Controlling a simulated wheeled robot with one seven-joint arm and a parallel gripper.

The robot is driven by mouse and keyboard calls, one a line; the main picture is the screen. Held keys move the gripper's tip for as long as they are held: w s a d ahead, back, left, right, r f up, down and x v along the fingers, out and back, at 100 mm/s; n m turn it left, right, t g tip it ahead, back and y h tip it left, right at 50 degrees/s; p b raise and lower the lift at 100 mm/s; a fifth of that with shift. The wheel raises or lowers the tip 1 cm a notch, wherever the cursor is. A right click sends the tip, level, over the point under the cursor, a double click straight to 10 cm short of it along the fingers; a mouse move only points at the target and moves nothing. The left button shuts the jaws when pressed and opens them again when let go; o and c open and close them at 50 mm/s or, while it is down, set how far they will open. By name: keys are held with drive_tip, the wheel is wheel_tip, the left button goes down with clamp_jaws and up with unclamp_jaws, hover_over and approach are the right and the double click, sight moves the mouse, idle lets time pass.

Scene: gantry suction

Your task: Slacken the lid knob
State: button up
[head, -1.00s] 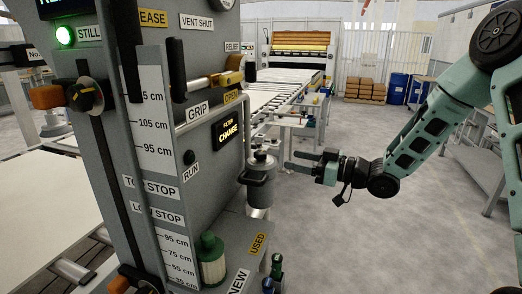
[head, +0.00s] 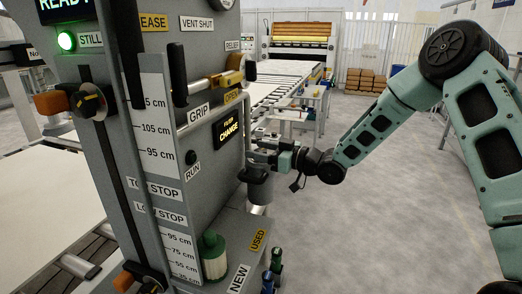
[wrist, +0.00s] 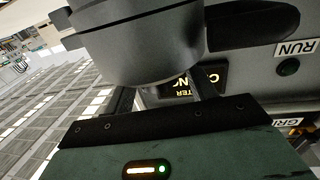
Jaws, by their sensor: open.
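The grey filter canister (head: 258,188) hangs on the right side of the grey machine column, below the lit FILTER CHANGE display (head: 228,129). My gripper (head: 257,149) is at the canister's top, its jaws level with the lid and pointing left. The jaws are open. The lid knob is hidden behind the gripper in the head view. In the wrist view, which is upside down, the canister's round body (wrist: 140,50) fills the top middle and the fingers reach up behind it. I cannot tell whether they touch the knob.
A green-topped filter (head: 212,256) stands on the ledge by the USED (head: 258,240) and NEW (head: 239,279) labels. The grey pipe and OPEN-labelled valve handle (head: 228,80) are close above left. A conveyor (head: 285,85) runs behind. The floor at right is clear.

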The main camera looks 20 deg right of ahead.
drive_tip(key=c, duration=1)
drive_tip(key=shift+o, duration=0.2)
drive_tip(key=shift+n+g+y, duration=0.3)
drive_tip(key=shift+n, duration=0.1)
drive_tip(key=n+g+y, duration=0.2)
drive_tip(key=g, duration=0.1)
drive_tip(key=shift+n, duration=0.3)
drive_tip(key=shift+n+g+y, duration=0.45)
drive_tip(key=shift+n+g, duration=0.3)
drive_tip(key=shift+g, duration=0.55)
drive_tip(key=shift+n+g+y, duration=0.45)
drive_tip(key=shift+n+g, duration=0.3)
drive_tip(key=shift+g, duration=0.85)
drive_tip(key=o, duration=1)
drive_tip(key=shift+c, duration=0.2)
drive_tip(key=shift+d, duration=0.15)
